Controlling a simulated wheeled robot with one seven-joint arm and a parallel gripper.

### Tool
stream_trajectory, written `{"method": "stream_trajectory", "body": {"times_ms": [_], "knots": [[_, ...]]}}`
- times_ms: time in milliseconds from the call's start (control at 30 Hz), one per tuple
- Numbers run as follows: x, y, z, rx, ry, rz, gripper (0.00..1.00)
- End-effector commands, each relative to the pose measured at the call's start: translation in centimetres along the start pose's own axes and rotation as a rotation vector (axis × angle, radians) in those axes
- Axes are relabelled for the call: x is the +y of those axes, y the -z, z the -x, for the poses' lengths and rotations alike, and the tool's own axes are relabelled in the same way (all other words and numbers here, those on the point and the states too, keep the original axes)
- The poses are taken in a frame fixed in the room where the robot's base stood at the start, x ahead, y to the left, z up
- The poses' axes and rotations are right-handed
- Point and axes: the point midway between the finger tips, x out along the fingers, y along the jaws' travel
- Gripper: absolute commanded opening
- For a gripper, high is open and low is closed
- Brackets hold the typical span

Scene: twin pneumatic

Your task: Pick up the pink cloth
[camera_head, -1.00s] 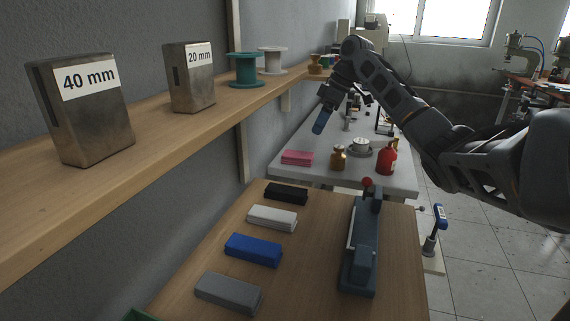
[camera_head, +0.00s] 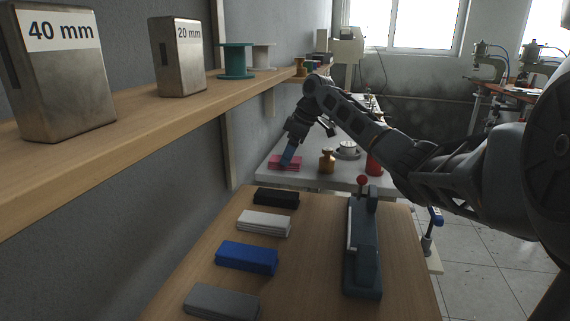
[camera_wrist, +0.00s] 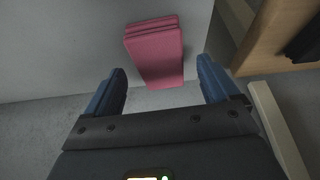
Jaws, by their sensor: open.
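The pink cloth (camera_head: 276,163) is a folded stack lying on the grey table, near its front left corner. In the wrist view the pink cloth (camera_wrist: 157,55) lies just ahead of and between my blue fingers. My gripper (camera_wrist: 162,85) is open, with nothing between its fingertips. In the head view my gripper (camera_head: 288,157) points down at the cloth and hides part of it. I cannot tell whether the fingers touch it.
The nearer wooden table holds several folded cloths and a blue-grey tool (camera_head: 363,245). A wooden shelf (camera_head: 150,135) runs along the left wall.

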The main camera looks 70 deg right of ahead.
Motion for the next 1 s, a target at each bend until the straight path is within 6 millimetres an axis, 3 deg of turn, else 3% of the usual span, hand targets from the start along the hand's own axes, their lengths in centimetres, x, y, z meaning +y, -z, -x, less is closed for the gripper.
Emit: {"method": "stream_trajectory", "body": {"times_ms": [200,867,1000], "knots": [[0.0,0.0,-1.9,0.001,0.000,0.000,0.88],[-0.1,-0.1,-2.3,0.001,0.001,0.000,0.88],[0.0,-0.1,-2.3,0.001,0.000,0.000,0.78]]}}
